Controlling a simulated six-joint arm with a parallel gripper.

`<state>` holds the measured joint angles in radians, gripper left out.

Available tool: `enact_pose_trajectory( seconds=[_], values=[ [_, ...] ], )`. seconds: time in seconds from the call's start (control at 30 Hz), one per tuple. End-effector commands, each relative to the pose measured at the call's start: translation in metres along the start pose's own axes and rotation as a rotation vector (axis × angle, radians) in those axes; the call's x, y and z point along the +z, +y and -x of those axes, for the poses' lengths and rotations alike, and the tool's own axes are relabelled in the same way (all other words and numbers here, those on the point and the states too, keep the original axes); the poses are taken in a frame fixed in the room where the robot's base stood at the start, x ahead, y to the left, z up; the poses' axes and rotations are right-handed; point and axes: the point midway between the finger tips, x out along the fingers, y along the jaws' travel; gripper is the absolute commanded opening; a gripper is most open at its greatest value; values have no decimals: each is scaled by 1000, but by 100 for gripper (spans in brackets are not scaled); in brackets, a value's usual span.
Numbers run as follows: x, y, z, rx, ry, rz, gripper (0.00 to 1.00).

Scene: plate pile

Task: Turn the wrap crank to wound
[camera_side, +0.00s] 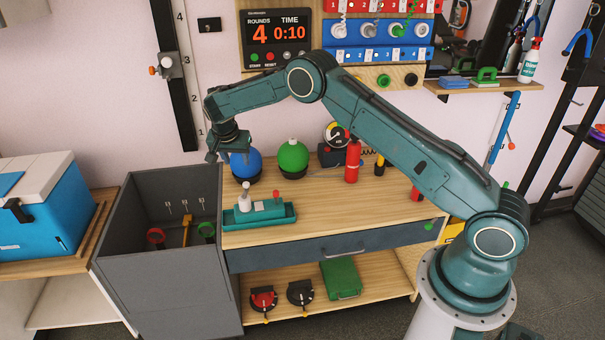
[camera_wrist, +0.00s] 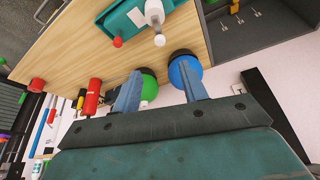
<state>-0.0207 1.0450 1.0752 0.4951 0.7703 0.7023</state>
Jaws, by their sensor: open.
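I cannot tell for sure which thing is the wrap crank; no handle is clearly marked as one. Round red (camera_side: 263,299) and black (camera_side: 300,293) pieces with small yellow parts sit on the bench's lower shelf. A red knob (camera_side: 417,194) is at the bench's right end. My gripper (camera_side: 222,152) is open and empty, at the left above the bench, near a blue ball (camera_side: 246,164). In the wrist view, its two fingers (camera_wrist: 158,85) stand apart, with the blue ball (camera_wrist: 185,72) beyond the right finger and a green ball (camera_wrist: 149,82) by the left.
A teal tray (camera_side: 288,219) with a white bottle stands on the bench front. A red cylinder (camera_side: 352,162) and a gauge stand toward the back. A grey open bin (camera_side: 165,260) is left of the bench. The bench top's right half is mostly clear.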

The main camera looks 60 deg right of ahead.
Motion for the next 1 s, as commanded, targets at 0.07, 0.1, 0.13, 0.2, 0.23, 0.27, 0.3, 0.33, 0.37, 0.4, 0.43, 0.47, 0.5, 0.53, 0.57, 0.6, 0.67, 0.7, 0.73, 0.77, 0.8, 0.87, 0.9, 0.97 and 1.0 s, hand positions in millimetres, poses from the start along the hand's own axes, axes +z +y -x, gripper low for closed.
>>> enact_pose_trajectory(
  seconds=[0.07, 0.1, 0.13, 0.2, 0.23, 0.27, 0.3, 0.33, 0.37, 0.4, 0.43, 0.47, 0.5, 0.53, 0.57, 0.6, 0.67, 0.7, 0.73, 0.77, 0.8, 0.87, 0.9, 0.97, 1.0],
  values=[
    [0, 0, -7, 1, -1, -1, 43],
    [0, 0, -11, 2, -1, -1, 43],
    [0, 1, -14, 2, -1, 0, 43],
    [0, 1, -22, 2, -1, 0, 43],
    [0, 1, -27, 1, -1, 0, 43],
    [0, 1, -31, 1, -1, -1, 43],
    [0, 1, -37, 1, -2, -1, 43],
    [0, 1, -41, 2, -2, -1, 43],
    [0, 1, -46, 2, -2, -1, 43],
    [0, 1, -52, 2, -2, -1, 43],
    [0, 1, -56, 1, -1, -1, 43],
    [0, 1, -61, 1, -1, -1, 43],
    [0, 1, -66, 1, -1, -1, 43],
    [0, 0, -70, 1, -1, -1, 43],
    [0, 1, -75, 1, -1, -1, 43],
    [0, 1, -80, 1, -1, -2, 43],
    [0, 1, -88, 1, -1, -2, 43],
    [0, 1, -93, 1, -2, -2, 43],
    [0, 1, -98, 1, -2, -2, 43],
    [0, 1, -101, 1, -2, -2, 43],
    [0, 1, -106, 1, -2, -2, 43],
    [1, 0, -112, 0, -2, -2, 43],
    [0, 0, -116, 0, -2, -2, 43],
    [1, 0, -120, 0, -2, -1, 43],
    [1, 0, -123, -1, -1, -1, 43]
  ],
)
